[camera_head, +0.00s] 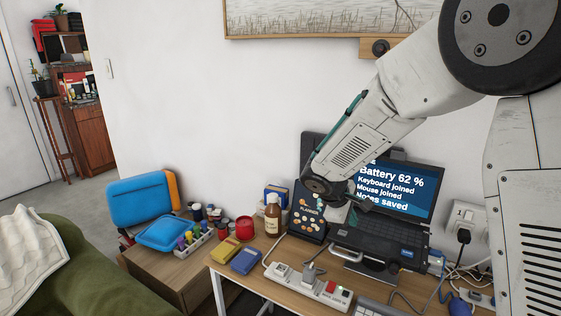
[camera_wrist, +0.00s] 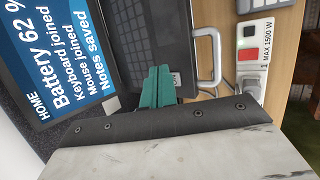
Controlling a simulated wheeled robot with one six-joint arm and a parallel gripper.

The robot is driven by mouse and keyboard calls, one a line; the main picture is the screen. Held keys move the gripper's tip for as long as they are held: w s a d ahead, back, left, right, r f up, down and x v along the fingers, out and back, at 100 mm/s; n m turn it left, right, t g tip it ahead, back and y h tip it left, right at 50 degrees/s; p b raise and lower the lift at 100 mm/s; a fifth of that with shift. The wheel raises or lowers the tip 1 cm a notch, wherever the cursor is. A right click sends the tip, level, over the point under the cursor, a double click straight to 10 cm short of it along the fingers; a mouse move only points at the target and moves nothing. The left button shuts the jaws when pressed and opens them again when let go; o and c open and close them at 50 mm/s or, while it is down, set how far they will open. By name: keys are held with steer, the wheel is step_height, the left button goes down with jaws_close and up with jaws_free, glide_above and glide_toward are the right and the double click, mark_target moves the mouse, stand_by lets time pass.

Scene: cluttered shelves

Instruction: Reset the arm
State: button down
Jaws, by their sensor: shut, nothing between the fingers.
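My arm reaches in from the upper right of the head view and bends down over the desk. My gripper (camera_head: 356,203) hangs in front of the open laptop (camera_head: 372,243), close to its screen and keyboard. In the wrist view the teal fingers (camera_wrist: 158,88) lie together, with nothing between them. The laptop screen (camera_wrist: 58,60) shows white text on blue, including "Battery 62 %". Whether the fingers touch the laptop cannot be told.
On the desk are a power strip (camera_head: 308,287), a brown bottle (camera_head: 272,215), a dark "planner" box (camera_head: 307,213), and yellow (camera_head: 225,250) and blue (camera_head: 246,261) flat items. A wall socket with cables (camera_head: 465,217) is at right.

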steer(key=s+d+r+m+y, duration=0.1)
steer(key=s+r+m+y, duration=0.1)
steer(key=s, duration=0.9)
steer(key=s+r+m+g+y, duration=0.1)
steer(key=s+r+m, duration=0.4)
steer(key=s, duration=0.7)
steer(key=s+d+r+m+y, duration=0.1)
steer(key=s+r+m+y, duration=0.2)
steer(key=s, duration=0.9)
steer(key=shift+s+d+r+m+g, duration=0.25)
steer(key=shift+d+r+m+g, duration=0.1)
steer(key=shift+r, duration=1.5)
